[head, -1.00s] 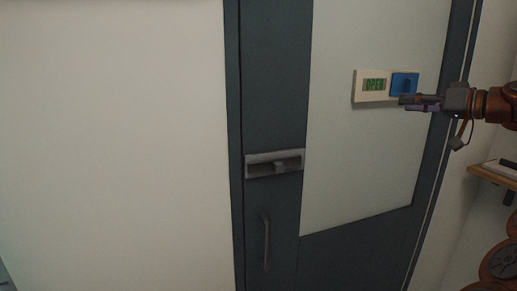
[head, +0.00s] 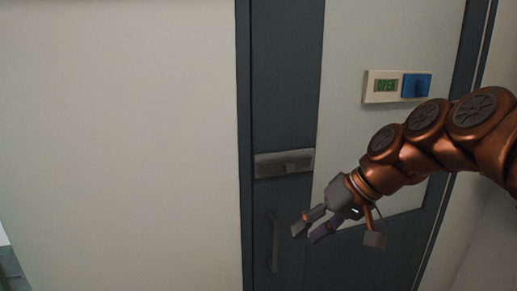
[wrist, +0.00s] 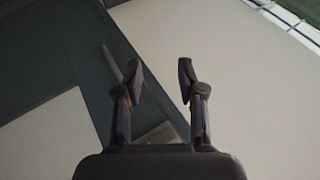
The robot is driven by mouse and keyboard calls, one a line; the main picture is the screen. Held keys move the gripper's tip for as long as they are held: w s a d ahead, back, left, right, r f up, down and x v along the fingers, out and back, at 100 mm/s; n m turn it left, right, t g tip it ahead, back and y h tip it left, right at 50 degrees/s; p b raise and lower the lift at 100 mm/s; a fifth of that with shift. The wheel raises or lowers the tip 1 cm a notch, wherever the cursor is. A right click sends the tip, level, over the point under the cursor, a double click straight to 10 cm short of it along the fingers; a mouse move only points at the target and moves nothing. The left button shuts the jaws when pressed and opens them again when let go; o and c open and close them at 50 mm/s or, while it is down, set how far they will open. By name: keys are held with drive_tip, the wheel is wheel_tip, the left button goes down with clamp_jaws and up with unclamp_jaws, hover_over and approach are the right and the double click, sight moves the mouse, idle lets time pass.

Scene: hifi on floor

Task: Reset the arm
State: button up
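My gripper (head: 305,232) is at the end of my copper-coloured arm in the head view, in front of the dark door near its vertical handle. In the wrist view my gripper (wrist: 160,85) has its two dark fingers apart with nothing between them. It appears clear of the door, though the exact distance cannot be told. My arm reaches in from the right and is bent down toward the lower middle.
A dark door (head: 281,100) with a pale panel (head: 345,110) stands ahead. It has a vertical handle (head: 274,245) and a grey latch plate (head: 270,165). A display reading OPEN (head: 386,86) sits beside a blue switch (head: 418,86). A pale wall (head: 120,140) fills the left.

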drive_tip(key=s+d+f+m+g+h, duration=0.1)
drive_tip(key=s+d+f+g+h, duration=0.1)
drive_tip(key=s+f, duration=0.7)
drive_tip(key=s+d+f+m+g+h, duration=0.1)
drive_tip(key=s+d+f+g+h, duration=0.1)
drive_tip(key=s+d+f+h, duration=0.3)
drive_tip(key=s+d+f, duration=0.1)
drive_tip(key=s+f, duration=0.3)
drive_tip(key=s, duration=0.6)
drive_tip(key=shift+s+f, duration=0.2)
drive_tip(key=shift+s, duration=0.2)
